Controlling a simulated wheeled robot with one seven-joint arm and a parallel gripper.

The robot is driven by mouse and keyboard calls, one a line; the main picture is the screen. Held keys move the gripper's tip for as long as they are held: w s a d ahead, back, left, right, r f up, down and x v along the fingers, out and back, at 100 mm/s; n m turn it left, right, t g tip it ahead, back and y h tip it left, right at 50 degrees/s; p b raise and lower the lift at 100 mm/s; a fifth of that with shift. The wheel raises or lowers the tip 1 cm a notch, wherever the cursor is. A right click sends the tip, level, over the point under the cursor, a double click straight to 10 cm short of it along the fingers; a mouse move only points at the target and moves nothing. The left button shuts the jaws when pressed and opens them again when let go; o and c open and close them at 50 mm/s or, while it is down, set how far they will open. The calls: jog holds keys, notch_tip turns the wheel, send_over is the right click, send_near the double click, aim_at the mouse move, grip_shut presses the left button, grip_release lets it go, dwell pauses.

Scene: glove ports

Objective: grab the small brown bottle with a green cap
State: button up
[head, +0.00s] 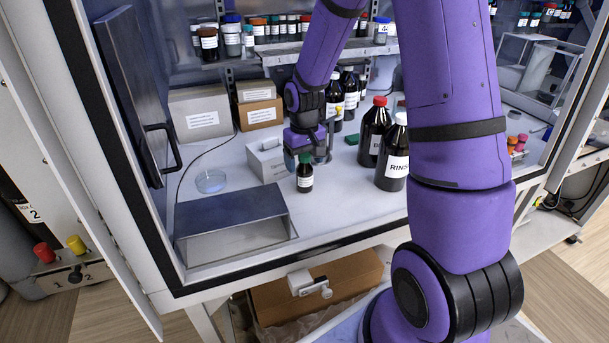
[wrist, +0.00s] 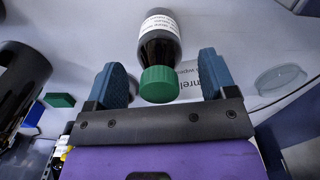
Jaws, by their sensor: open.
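The small brown bottle (head: 305,176) with a green cap (head: 305,157) stands upright on the white work surface, a white label on its front. In the wrist view the bottle (wrist: 160,48) lies between the two blue fingers, its green cap (wrist: 159,84) toward the gripper's palm. My gripper (head: 308,152) is at the bottle's top in the head view, just behind and above it. In the wrist view my gripper (wrist: 164,78) is open, with a gap on both sides of the bottle. I cannot tell how deep the bottle sits between the fingers.
A white box (head: 266,160) stands close to the left of the bottle, and a metal tray-like box (head: 235,225) is in front. Large dark bottles, one with a red cap (head: 374,130) and one marked RINSE (head: 393,158), stand to the right. A glass dish (head: 211,181) lies at left.

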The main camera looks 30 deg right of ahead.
jog(key=shift+f, duration=0.6)
jog(key=c, duration=1.1)
jog(key=shift+r, duration=0.15)
